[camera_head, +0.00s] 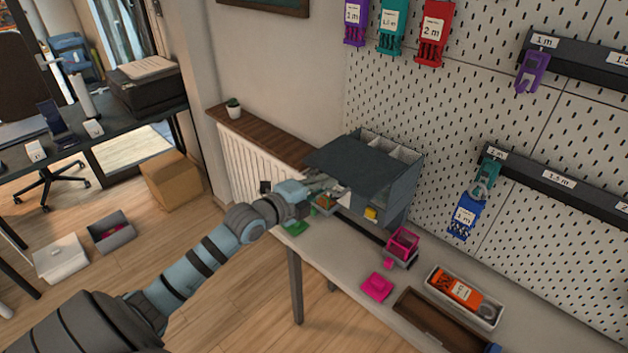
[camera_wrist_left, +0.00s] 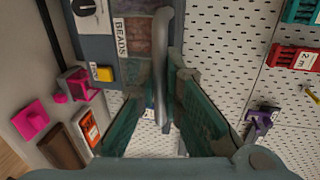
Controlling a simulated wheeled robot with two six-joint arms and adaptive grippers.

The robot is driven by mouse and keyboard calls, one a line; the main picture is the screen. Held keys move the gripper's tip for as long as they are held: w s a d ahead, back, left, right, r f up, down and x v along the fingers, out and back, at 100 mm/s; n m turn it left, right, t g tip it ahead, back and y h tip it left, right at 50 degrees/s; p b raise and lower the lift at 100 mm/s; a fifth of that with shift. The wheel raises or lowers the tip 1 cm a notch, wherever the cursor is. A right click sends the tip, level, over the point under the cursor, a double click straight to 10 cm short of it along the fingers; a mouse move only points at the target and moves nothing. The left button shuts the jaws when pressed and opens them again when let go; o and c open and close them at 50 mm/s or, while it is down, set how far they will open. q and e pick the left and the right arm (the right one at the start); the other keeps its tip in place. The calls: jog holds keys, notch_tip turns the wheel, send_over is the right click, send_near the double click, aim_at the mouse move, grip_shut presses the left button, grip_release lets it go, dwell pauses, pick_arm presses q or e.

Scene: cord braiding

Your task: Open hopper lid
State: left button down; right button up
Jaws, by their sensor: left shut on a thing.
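The hopper (camera_head: 397,200) is a grey-blue box on the bench against the pegboard. Its dark flat lid (camera_head: 355,162) lies tilted over the top, and pale compartments show past its far right edge. In the left wrist view the hopper front (camera_wrist_left: 97,47) carries a BEADS label beside a window. My left gripper (camera_head: 335,188) is at the lid's near left edge. My right gripper is out of view.
The bench (camera_head: 335,290) holds a pink holder (camera_head: 403,243), a pink block (camera_head: 377,287), a white tray (camera_head: 490,320) with an orange tool, and a brown tray (camera_head: 430,325). Tools hang on the pegboard (camera_head: 455,110) close behind the hopper.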

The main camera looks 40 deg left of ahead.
pick_arm(q)
jog(key=shift+f, duration=0.1)
jog(key=c, duration=1.8)
grip_release()
jog(key=shift+w+d, duration=0.1)
jog(key=shift+o, duration=0.4)
